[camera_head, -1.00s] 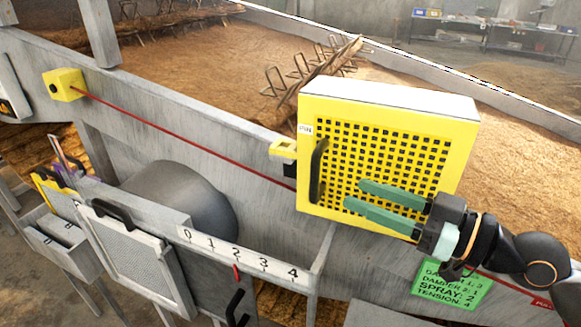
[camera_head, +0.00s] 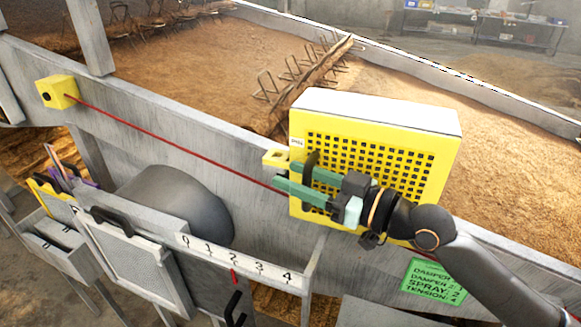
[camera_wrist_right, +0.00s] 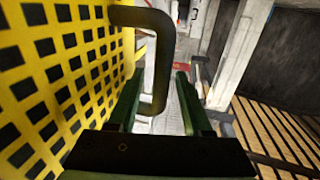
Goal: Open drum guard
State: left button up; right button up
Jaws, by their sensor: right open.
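The yellow drum guard (camera_head: 435,144), a box with a square-holed mesh front and a white top, stands closed over the wall's edge. Its black handle (camera_head: 311,157) is upright near the guard's left side, partly hidden by my fingers. My right gripper (camera_head: 283,174) is open, its green fingers reaching left across the handle. In the right wrist view, the handle (camera_wrist_right: 161,75) passes between the two spread fingers (camera_wrist_right: 155,100), with the mesh (camera_wrist_right: 60,85) to the left. Clear contact with the handle does not show. My left gripper is not in view.
A yellow catch-like block (camera_head: 275,158) sits at the guard's left edge. A red cord (camera_head: 160,132) runs along the grey wall from a yellow box (camera_head: 58,92). A numbered scale (camera_head: 235,260), a grey drum (camera_head: 185,200) and a green sign (camera_head: 434,281) are lower down.

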jog(key=shift+w+a, duration=0.3)
jog(key=shift+a, duration=0.3)
jog(key=shift+c, duration=0.3)
grip_shut()
dwell(0.8)
